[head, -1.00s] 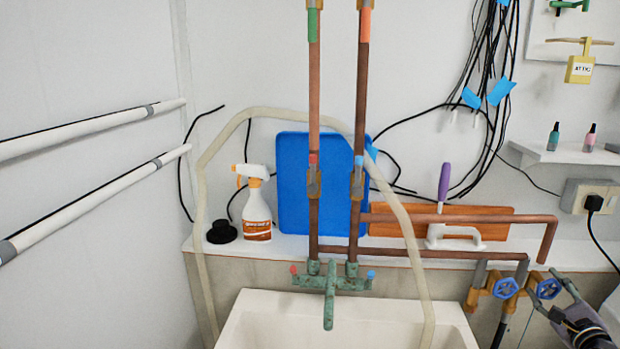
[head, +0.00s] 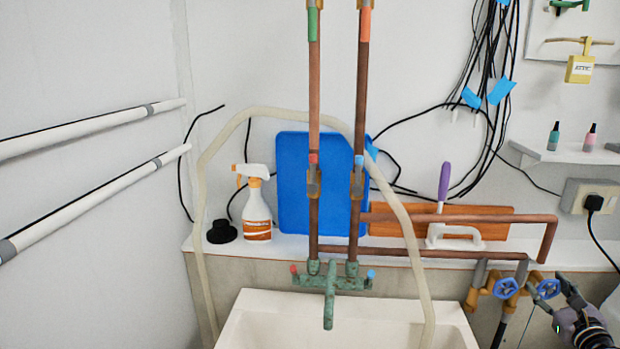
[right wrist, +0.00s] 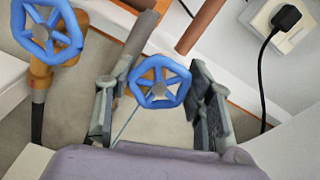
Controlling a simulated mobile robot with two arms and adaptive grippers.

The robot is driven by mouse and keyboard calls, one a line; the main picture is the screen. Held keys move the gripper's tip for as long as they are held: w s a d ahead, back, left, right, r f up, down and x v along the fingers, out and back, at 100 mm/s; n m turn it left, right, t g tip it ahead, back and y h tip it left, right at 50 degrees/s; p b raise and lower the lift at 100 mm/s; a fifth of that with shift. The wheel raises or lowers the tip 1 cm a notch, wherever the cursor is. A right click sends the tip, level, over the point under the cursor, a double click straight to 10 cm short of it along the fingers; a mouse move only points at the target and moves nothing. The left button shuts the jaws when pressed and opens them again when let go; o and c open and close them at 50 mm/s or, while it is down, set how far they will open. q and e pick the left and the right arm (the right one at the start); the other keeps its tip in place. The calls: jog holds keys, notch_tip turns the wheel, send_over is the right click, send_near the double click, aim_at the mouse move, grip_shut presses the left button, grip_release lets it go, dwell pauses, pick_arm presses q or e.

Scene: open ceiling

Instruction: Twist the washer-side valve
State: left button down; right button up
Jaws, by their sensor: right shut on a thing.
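Two blue valve wheels sit on brass valves at the lower right of the head view: a left wheel (head: 506,288) and a right wheel (head: 548,289). In the right wrist view the left wheel (right wrist: 47,28) stands outside my fingers. The right wheel (right wrist: 160,82) is between them. My right gripper (head: 557,293) is at the right wheel, shut on it, with one finger on each side; the fingers also show in the right wrist view (right wrist: 160,102). No label shows which valve is washer-side. My left gripper is not in view.
A sink (head: 270,310) with a green tap (head: 330,285) stands left of the valves. Copper pipes (head: 460,219) run above them. A black plug (right wrist: 286,18) sits in a wall socket at the right.

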jog(key=shift+m, duration=0.9)
jog(key=shift+m+p, duration=1.35)
jog(key=shift+m, duration=0.35)
